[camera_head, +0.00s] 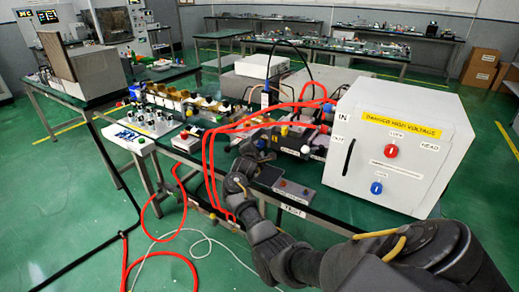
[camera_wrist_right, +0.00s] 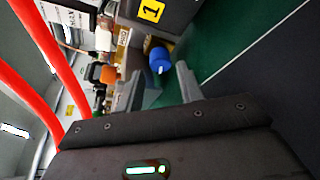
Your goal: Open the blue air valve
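A small blue valve knob (camera_wrist_right: 160,60) shows in the right wrist view, on a brassy fitting beside a dark box. My right gripper (camera_wrist_right: 161,82) is open, with its two fingers apart and the blue knob ahead of the gap between them. Nothing is held. In the head view my right arm reaches from the lower right to the table, and its gripper (camera_head: 254,150) is among the equipment left of the white cabinet. The valve is hard to make out there. My left gripper is not in view.
The white high-voltage cabinet (camera_head: 395,140) with red and blue knobs stands right of my gripper. Red hoses (camera_head: 207,165) loop over the table's front edge, close beside the gripper in the wrist view. A dark box with a yellow label (camera_wrist_right: 151,11) stands near the knob.

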